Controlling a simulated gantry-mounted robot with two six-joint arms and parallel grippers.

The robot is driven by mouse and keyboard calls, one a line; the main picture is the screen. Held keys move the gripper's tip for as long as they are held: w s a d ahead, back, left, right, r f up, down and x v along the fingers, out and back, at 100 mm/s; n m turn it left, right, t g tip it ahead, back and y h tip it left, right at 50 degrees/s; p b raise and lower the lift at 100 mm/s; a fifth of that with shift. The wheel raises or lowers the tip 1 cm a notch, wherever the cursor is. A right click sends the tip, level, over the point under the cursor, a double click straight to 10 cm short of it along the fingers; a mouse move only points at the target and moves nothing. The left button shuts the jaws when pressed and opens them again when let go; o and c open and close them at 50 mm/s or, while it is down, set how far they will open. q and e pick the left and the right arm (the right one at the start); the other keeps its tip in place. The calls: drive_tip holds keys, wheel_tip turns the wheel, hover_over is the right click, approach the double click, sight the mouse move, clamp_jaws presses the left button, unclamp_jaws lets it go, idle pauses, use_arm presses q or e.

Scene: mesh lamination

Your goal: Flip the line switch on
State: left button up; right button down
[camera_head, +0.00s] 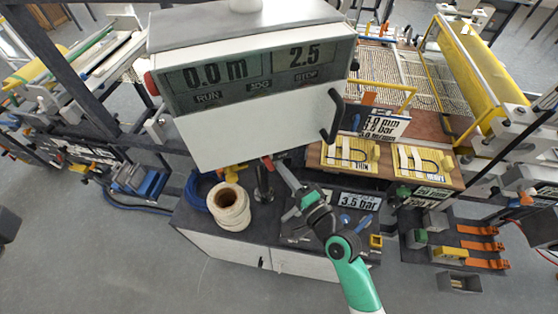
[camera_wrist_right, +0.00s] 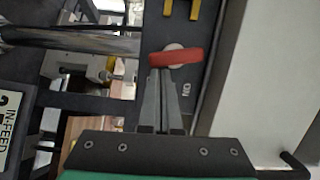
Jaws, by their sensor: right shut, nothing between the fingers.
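The line switch shows in the right wrist view as a red bar handle (camera_wrist_right: 176,57) on a pale round hub, mounted on a dark panel. It lies nearly level across that picture, with small rotated lettering on the panel below it. My right gripper (camera_wrist_right: 161,72) is shut and empty. Its fingertips are right at the left part of the red handle; I cannot tell whether they touch. In the head view my right gripper (camera_head: 274,168) reaches up under the lower edge of the console, where the switch is mostly hidden. My left gripper is not in view.
The large console (camera_head: 255,125) with "0.0 m" and "2.5" displays overhangs my right gripper, with a dark handle (camera_head: 331,115) on its right. Below stands a cabinet with a cream roll (camera_head: 230,207) and a "3.5 bar" sign (camera_head: 359,201). Grey floor is clear at front left.

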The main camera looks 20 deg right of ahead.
use_arm(q)
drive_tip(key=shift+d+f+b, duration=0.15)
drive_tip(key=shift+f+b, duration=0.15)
drive_tip(key=shift+b, duration=0.05)
use_arm(e)
drive_tip(key=shift+a+f+m, duration=0.1)
drive_tip(key=shift+f+m, duration=0.05)
drive_tip(key=shift+m, duration=0.35)
idle(2.7)
drive_tip(key=shift+s, duration=0.1)
idle(0.4)
